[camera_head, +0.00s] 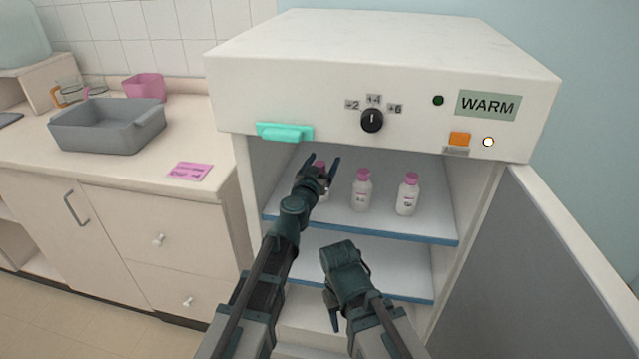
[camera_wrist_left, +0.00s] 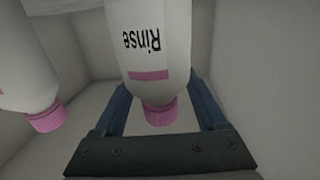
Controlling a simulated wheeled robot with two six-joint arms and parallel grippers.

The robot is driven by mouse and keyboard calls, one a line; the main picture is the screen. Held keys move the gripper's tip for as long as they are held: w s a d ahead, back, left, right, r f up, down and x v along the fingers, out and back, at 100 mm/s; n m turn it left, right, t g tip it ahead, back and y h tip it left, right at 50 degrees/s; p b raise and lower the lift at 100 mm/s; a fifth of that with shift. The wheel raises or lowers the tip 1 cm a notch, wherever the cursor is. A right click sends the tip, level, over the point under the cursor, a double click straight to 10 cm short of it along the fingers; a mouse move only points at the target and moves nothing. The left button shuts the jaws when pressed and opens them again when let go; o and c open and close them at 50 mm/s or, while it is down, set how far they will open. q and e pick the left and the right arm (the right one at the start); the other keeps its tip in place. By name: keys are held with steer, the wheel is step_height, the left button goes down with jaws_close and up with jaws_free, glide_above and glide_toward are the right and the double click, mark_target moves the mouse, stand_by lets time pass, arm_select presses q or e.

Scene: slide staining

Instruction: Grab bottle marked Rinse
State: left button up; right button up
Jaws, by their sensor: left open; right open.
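The bottle marked Rinse (camera_wrist_left: 150,40) is white with a pink cap and shows upside down in the left wrist view, between the two fingers of my left gripper (camera_wrist_left: 165,115). In the head view this bottle (camera_head: 320,168) is the leftmost on the upper shelf, mostly hidden behind my left gripper (camera_head: 322,168). The left gripper is open, with its fingers on either side of the bottle; I cannot tell whether they touch it. My right gripper (camera_head: 333,305) is open and empty, low in front of the cabinet and pointing down.
Two more pink-capped bottles, a middle one (camera_head: 361,190) and a right one (camera_head: 408,195), stand on the upper shelf (camera_head: 400,230). The cabinet door (camera_head: 570,270) is open at right. A grey tub (camera_head: 105,125) and pink note (camera_head: 190,171) are on the counter.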

arm_select(q)
jaws_close()
stand_by(1.3)
